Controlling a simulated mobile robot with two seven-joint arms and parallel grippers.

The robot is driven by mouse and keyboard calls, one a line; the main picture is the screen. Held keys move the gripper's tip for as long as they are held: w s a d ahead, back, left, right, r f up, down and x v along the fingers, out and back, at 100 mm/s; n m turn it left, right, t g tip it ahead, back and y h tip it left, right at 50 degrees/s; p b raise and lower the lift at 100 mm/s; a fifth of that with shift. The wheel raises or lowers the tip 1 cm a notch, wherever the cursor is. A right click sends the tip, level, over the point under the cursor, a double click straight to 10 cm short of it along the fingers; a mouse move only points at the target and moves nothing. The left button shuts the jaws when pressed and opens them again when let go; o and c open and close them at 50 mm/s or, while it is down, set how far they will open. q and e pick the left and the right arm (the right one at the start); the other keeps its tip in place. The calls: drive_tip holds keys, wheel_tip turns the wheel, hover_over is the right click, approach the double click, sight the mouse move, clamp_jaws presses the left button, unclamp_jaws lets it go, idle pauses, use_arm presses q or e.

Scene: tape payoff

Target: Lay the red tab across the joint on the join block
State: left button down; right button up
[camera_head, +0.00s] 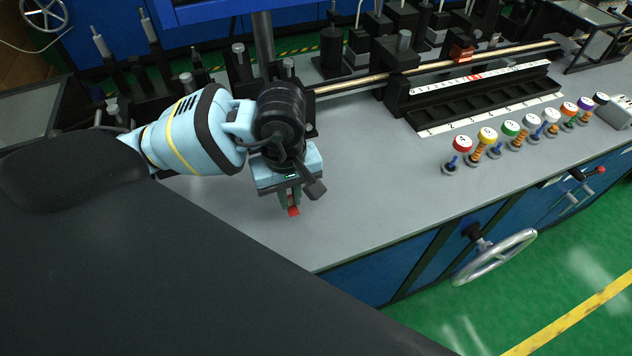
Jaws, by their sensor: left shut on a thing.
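My left gripper (290,197) comes in from the left and points down over the near left part of the grey bench. It is shut on a small red tab (293,211), whose end shows below the fingertips. The tab is near the bench surface; I cannot tell whether it touches. I cannot pick out the join block for sure; part of the bench behind my gripper and wrist is hidden. My right gripper is not in view.
A black stepped rack with a numbered white strip (490,77) stands at the back right, below a long metal rod. Several numbered, coloured-top knobs, including a red one (462,144), line the front right. A handwheel (494,257) juts from the bench front. The front middle bench is clear.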

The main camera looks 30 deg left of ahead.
use_arm(q)
drive_tip(key=w, duration=0.4)
drive_tip(key=w+d, duration=0.1)
drive_tip(key=w, duration=0.1)
drive_tip(key=shift+w+f, duration=0.15)
drive_tip(key=shift+f, duration=0.15)
drive_tip(key=shift+w, duration=0.1)
drive_tip(key=shift+w, duration=0.3)
drive_tip(key=shift+f+p, duration=0.35)
drive_tip(key=shift+f, duration=1.45)
drive_tip(key=shift+f, duration=0.2)
drive_tip(key=c, duration=1.5)
unclamp_jaws()
drive_tip(key=shift+r, duration=0.1)
